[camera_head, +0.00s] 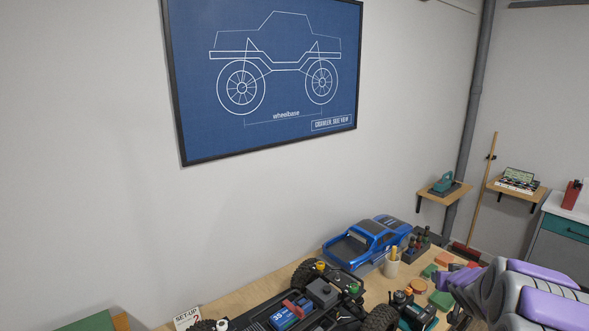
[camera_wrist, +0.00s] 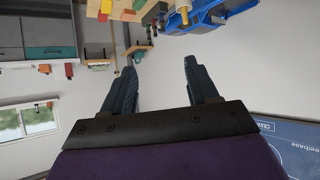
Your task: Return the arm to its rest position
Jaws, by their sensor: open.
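My arm (camera_head: 530,295), grey with purple panels, enters the head view at the lower right, over the right end of the workbench. In the wrist view my gripper (camera_wrist: 160,68) has its two dark fingers spread well apart. Nothing is between them; only pale wall shows in the gap. The wrist picture is turned, with the bench at its top edge. I cannot make out the fingers clearly in the head view.
The wooden bench (camera_head: 262,291) holds a blue truck body (camera_head: 367,241), a crawler chassis with a blue battery (camera_head: 285,317), a pen cup (camera_head: 392,265) and small coloured blocks. A blueprint poster (camera_head: 270,70) hangs on the wall. Wall shelves (camera_head: 445,192) and a cabinet (camera_head: 563,248) stand right.

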